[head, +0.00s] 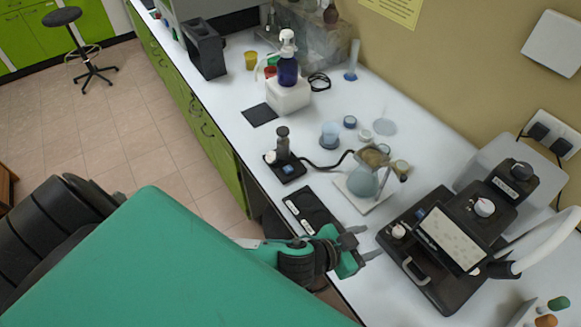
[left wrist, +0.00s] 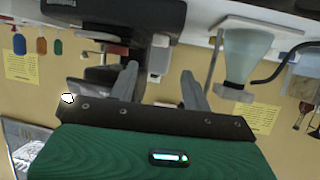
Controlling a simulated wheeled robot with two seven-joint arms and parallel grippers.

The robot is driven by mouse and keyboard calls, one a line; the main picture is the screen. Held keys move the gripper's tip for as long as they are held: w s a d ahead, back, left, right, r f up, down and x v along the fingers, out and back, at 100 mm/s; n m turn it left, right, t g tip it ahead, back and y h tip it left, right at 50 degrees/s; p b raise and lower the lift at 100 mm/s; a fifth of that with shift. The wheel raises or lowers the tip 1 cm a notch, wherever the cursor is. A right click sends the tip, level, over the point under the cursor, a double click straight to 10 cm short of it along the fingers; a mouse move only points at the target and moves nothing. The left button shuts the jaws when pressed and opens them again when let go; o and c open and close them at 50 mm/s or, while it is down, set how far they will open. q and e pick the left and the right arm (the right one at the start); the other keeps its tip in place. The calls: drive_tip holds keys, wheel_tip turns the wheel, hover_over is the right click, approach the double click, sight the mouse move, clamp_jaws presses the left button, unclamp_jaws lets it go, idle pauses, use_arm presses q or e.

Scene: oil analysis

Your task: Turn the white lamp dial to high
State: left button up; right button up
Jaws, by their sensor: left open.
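A black instrument (head: 440,245) stands on the white bench at right. It bears a white knob (head: 398,231) at its left front corner and a white round dial (head: 484,207) higher up. I cannot tell for sure which is the lamp dial, nor read a setting. My left gripper (head: 366,243) is open, just left of the instrument, with its fingers pointing toward the front-corner knob and apart from it. In the left wrist view the open fingers (left wrist: 158,72) face the dark instrument (left wrist: 120,14), and a small whitish part shows between them. My right gripper is not in view.
A conical flask (head: 362,182) stands on a white plate behind my left gripper. A black flat tray (head: 311,212) lies beside the gripper. A small black device (head: 284,165) with a cable and a blue bottle (head: 288,70) stand farther back.

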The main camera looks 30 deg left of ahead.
use_arm(q)
drive_tip(key=a+n+y, duration=0.1)
drive_tip(key=a, duration=0.1)
drive_tip(key=s+a+n+g+y, duration=0.1)
drive_tip(key=a+y, duration=0.1)
drive_tip(key=a, duration=0.1)
drive_tip(key=s+a+n+y, duration=0.1)
drive_tip(key=a, duration=0.2)
drive_tip(key=shift+s+f+y, duration=0.1)
drive_tip(key=shift+f+y, duration=0.25)
drive_tip(key=shift+y, duration=0.05)
drive_tip(key=s+a+f+n+g+y, duration=0.1)
drive_tip(key=s+a+f+g+y, duration=0.1)
drive_tip(key=s+a+f+g, duration=0.3)
wheel_tip(320, 180, down, 16)
drive_tip(key=a+b, duration=0.2)
drive_tip(key=shift+a+g, duration=0.3)
drive_tip(key=shift+a, duration=0.05)
